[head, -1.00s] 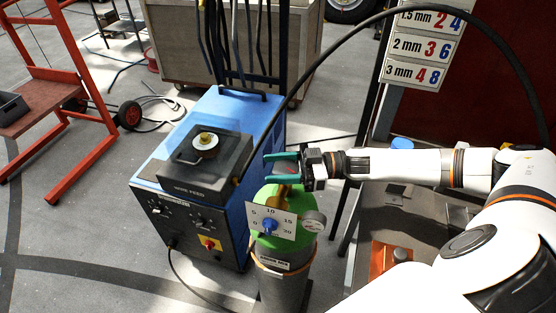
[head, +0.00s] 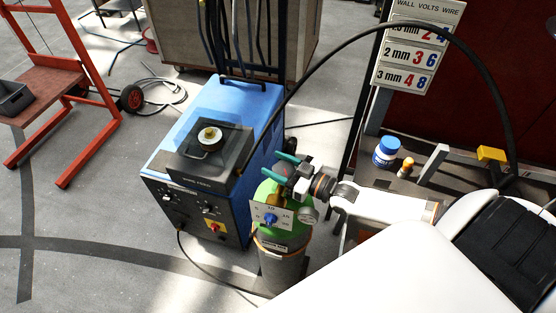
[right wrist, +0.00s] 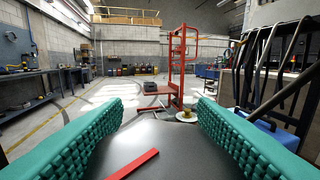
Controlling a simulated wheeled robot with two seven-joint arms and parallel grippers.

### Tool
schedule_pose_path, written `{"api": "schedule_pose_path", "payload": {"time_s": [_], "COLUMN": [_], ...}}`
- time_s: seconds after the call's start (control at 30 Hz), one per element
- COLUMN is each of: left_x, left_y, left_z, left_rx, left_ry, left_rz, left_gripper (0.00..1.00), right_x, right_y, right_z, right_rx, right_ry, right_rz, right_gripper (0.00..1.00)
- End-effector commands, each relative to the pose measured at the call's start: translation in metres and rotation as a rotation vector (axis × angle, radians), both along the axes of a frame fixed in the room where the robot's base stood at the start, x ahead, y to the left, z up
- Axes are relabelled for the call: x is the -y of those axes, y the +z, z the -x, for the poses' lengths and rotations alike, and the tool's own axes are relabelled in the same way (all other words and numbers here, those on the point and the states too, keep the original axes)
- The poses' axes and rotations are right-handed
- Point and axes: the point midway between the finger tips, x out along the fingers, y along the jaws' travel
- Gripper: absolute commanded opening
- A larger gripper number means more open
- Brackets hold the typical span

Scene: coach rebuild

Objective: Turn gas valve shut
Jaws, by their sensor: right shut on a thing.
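The gas bottle (head: 283,270) stands upright, grey with a green shoulder. A white dial plate (head: 257,208) with a blue knob and a small round gauge (head: 309,215) are on its front. My right gripper (head: 279,164) is above the bottle's top, its teal fingers pointing up and left. In the right wrist view, its two fingers are on either side of a dark grey rounded valve handle (right wrist: 165,135) with a red stripe (right wrist: 133,165). The gripper is shut on this handle. In the head view, the gripper mostly hides the valve. My left gripper is not in view.
A blue welding machine (head: 248,110) with a wire feeder (head: 212,160) stands just left of the bottle. A black hose (head: 345,45) arches over my right arm. A bench to the right holds a blue-lidded jar (head: 387,152). A red rack (head: 75,85) stands far left.

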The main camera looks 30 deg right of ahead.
Motion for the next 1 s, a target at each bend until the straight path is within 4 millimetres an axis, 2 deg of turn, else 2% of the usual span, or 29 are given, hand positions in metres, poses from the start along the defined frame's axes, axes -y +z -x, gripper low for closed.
{"api": "schedule_pose_path", "payload": {"time_s": [0.4, 0.43, 0.57, 0.87, 1.0], "left_x": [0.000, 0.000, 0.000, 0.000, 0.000], "left_y": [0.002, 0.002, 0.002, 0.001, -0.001], "left_z": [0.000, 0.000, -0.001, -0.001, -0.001], "left_rx": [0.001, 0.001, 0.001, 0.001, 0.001], "left_ry": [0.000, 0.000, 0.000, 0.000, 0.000], "left_rz": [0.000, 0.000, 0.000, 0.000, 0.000], "left_gripper": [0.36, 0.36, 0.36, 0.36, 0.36], "right_x": [0.000, 0.000, 0.000, 0.001, 0.005], "right_y": [0.002, 0.002, 0.002, 0.001, -0.002], "right_z": [-0.001, -0.001, -0.001, 0.000, 0.011], "right_rx": [0.008, 0.008, 0.007, 0.004, -0.001], "right_ry": [-0.008, -0.008, -0.007, -0.007, -0.008], "right_rz": [0.000, 0.000, 0.000, 0.000, 0.000], "right_gripper": [0.30, 0.54, 0.75, 0.75, 0.75]}}
